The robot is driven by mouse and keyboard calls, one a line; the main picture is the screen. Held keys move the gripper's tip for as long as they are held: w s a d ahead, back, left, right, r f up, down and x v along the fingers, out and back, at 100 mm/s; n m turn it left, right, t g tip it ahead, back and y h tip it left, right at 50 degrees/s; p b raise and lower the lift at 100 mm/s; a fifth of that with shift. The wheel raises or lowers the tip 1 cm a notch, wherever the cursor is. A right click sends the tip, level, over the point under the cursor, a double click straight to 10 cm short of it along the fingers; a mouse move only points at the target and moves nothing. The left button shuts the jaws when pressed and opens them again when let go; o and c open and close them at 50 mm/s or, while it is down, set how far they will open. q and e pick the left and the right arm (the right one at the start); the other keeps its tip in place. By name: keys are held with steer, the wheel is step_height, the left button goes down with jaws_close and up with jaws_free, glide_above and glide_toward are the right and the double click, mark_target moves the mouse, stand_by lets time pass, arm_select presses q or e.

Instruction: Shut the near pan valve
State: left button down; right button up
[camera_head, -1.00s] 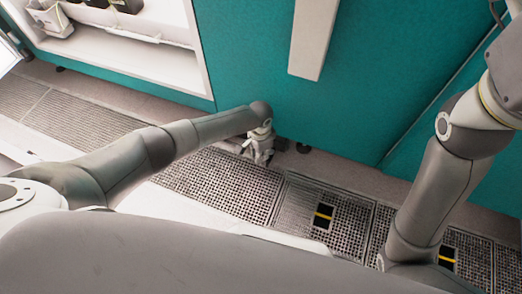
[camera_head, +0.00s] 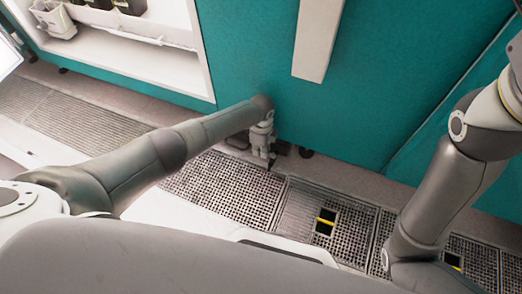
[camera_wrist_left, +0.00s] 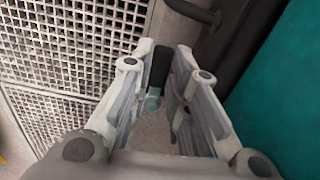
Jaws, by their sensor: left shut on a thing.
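My left gripper (camera_head: 268,160) is low at the foot of the teal chamber wall, beside the floor grating. In the left wrist view its two pale fingers (camera_wrist_left: 163,60) stand on either side of a black valve lever (camera_wrist_left: 158,66), shut on it. A small teal-grey hub (camera_wrist_left: 152,103) shows at the lever's lower end. In the head view the arm and gripper mostly hide the valve. My right arm comes in at the right of the head view, but its gripper is out of the picture.
The teal wall (camera_head: 380,90) rises directly behind the gripper. Perforated floor grating (camera_head: 215,187) lies in front, with a square opening (camera_head: 325,223) crossed by a yellow bar. A dark curved part (camera_wrist_left: 192,10) is close ahead in the wrist view. A white shelf (camera_head: 130,55) stands at upper left.

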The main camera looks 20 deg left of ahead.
arm_select(q)
steer(key=shift+w+d+m, duration=0.1)
steer(key=shift+w+m, duration=0.05)
steer(key=shift+m, duration=0.25)
steer(key=c, duration=1.5)
jaws_free()
steer(key=shift+o, duration=0.6)
